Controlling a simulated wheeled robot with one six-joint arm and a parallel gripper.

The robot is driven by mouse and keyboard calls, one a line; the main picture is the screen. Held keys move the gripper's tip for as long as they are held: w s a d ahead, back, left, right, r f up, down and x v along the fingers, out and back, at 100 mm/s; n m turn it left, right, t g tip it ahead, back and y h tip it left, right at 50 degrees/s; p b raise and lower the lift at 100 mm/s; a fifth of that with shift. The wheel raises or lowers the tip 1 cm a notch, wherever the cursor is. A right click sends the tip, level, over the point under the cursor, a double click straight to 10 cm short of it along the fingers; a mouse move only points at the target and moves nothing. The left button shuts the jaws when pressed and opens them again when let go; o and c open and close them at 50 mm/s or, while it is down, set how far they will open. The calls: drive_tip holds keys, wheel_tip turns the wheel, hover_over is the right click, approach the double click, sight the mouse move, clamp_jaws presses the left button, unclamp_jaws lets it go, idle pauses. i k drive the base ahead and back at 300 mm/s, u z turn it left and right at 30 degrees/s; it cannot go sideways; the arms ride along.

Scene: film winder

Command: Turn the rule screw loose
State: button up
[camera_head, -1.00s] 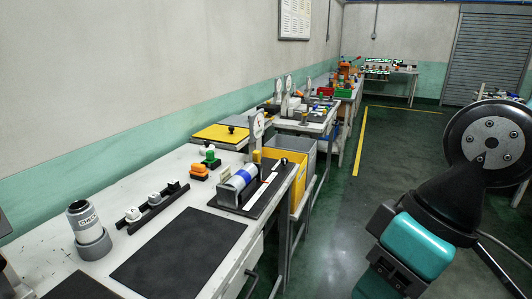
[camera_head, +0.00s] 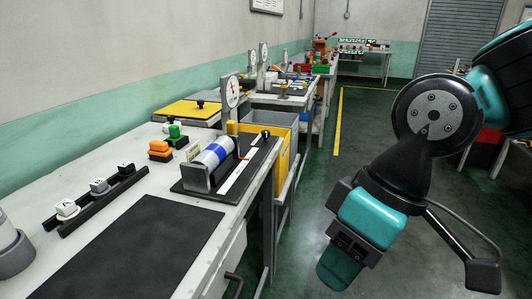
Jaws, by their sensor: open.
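The film winder stands on a black base plate (camera_head: 190,186) on the near bench. It carries a blue and white roll (camera_head: 212,153). A white rule (camera_head: 240,167) lies along the base, right of the roll. A small black knob (camera_head: 266,133), which looks like the rule screw, stands at the far end of the rule. My gripper (camera_head: 482,272) seems to be the dark part at the lower right, past my teal wrist. It is open, empty and well apart from the winder, out over the floor. Its fingers do not show clearly.
A dial gauge (camera_head: 232,92) stands behind the winder. A dark mat (camera_head: 150,250) lies in front. A yellow bin (camera_head: 283,150) stands beyond. Floor at right is free.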

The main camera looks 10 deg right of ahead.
sight(265, 134)
drive_tip(key=z, duration=0.35)
drive_tip(key=i, duration=1.2)
drive_tip(key=u, duration=0.55)
